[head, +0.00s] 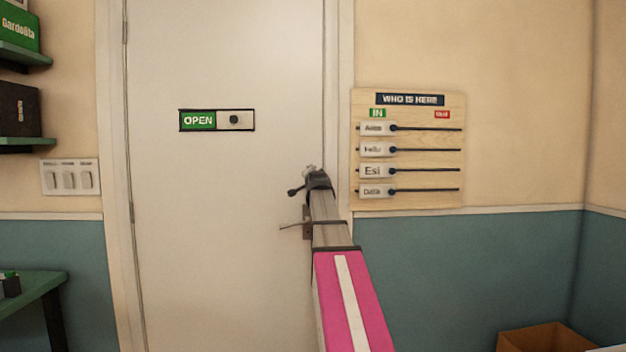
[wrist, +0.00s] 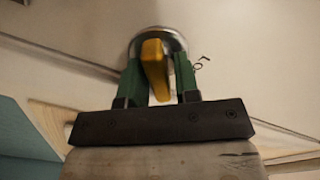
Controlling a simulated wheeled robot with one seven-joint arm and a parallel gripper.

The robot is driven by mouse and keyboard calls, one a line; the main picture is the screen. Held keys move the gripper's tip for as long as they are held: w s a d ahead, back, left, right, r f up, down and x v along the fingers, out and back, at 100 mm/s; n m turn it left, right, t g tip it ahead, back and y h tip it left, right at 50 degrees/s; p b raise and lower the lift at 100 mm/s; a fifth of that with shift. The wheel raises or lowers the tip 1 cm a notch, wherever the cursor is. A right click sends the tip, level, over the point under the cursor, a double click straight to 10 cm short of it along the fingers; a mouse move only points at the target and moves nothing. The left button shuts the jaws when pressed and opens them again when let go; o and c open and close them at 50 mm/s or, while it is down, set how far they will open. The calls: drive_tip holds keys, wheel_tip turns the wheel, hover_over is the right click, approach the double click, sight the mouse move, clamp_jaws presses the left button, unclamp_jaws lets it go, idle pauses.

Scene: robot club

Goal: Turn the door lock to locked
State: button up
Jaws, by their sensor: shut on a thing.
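The door lock shows in the wrist view as a yellow thumb-turn (wrist: 153,66) on a round silver plate (wrist: 172,40) on the door. My gripper (wrist: 158,72) has one green finger on each side of the thumb-turn and is shut on it. In the head view my gripper (head: 308,182) is at the right edge of the white door (head: 220,220), above the door handle (head: 290,225). The lock is mostly hidden behind my gripper in the head view. I cannot tell from the frames whether the bolt is locked.
A slider sign reading OPEN (head: 198,120) is on the door. A wooden "WHO IS HERE" board (head: 420,200) hangs right of the door frame. Switches (head: 69,178) and green shelves (head: 25,55) are at left. A cardboard box (head: 545,338) stands at lower right.

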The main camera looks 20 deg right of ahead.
drive_tip(key=m, duration=0.4)
drive_tip(key=shift+d+f, duration=0.1)
drive_tip(key=shift+f+m, duration=0.1)
drive_tip(key=shift+m, duration=1.7)
drive_tip(key=o, duration=0.7)
drive_tip(key=shift+s, duration=0.1)
drive_tip(key=v, duration=1)
drive_tip(key=shift+s, duration=0.3)
